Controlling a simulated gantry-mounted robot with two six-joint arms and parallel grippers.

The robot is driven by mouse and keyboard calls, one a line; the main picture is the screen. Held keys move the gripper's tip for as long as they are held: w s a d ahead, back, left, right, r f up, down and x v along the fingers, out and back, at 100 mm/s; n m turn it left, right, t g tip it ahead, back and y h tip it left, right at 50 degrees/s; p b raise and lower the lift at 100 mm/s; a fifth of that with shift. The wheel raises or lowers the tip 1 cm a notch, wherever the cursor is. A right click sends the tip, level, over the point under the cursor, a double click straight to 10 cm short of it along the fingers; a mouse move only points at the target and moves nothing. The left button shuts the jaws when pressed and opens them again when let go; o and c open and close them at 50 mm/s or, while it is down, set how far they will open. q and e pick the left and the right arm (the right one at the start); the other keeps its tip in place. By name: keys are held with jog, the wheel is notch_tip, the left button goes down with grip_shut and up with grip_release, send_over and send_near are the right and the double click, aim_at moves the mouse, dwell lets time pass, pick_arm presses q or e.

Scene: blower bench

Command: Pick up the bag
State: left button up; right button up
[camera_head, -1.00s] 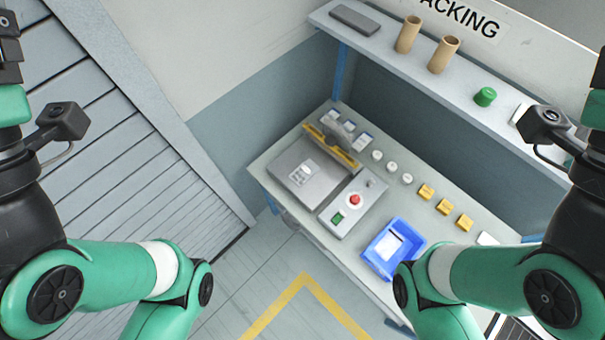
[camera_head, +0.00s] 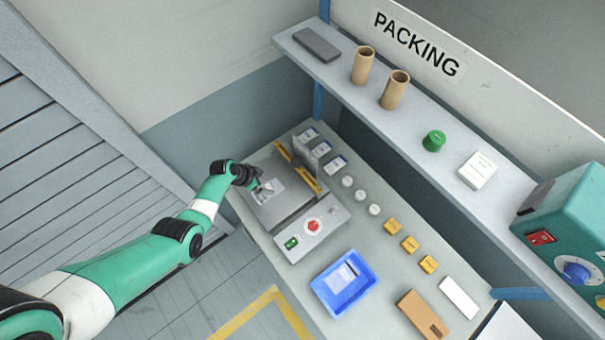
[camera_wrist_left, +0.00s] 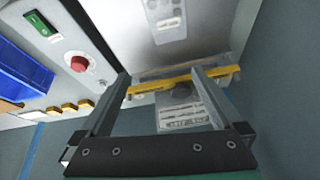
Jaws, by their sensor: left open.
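A small silvery bag (camera_head: 270,189) with pale print lies flat on the grey plate of a sealing machine (camera_head: 291,207). In the left wrist view, what looks like the bag (camera_wrist_left: 165,18) is at the top, past the fingertips. My left gripper (camera_head: 253,181) is over the plate, close to the bag's left side, and covers a little around it. In the left wrist view my left gripper (camera_wrist_left: 161,73) has its fingers wide apart with nothing held. Contact with the bag cannot be told. My right gripper is not in view.
A yellow bar (camera_head: 298,167) runs along the machine's back edge. The red button (camera_head: 313,226) is to the right. A blue tray (camera_head: 343,283), yellow blocks (camera_head: 409,244) and a cardboard box (camera_head: 422,314) stand further right. A shelf (camera_head: 340,83) overhangs the bench's back.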

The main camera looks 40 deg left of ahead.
pick_arm(q)
jog(key=s+a+f+n, duration=0.2)
jog(key=s+f, duration=0.1)
jog(key=s, duration=0.3)
jog(key=b, duration=0.7)
send_over(258, 197)
jog(key=shift+g, duration=0.3)
notch_tip(258, 197, down, 6)
jog(key=shift+r, duration=0.2)
jog(key=b+x, duration=0.5)
jog(key=b, duration=0.1)
jog(key=shift+s+a+f, duration=0.1)
jog(key=shift+f, duration=0.15)
jog(key=shift+r, duration=0.2)
jog(key=c, duration=1.1)
jog(key=shift+c, duration=0.2)
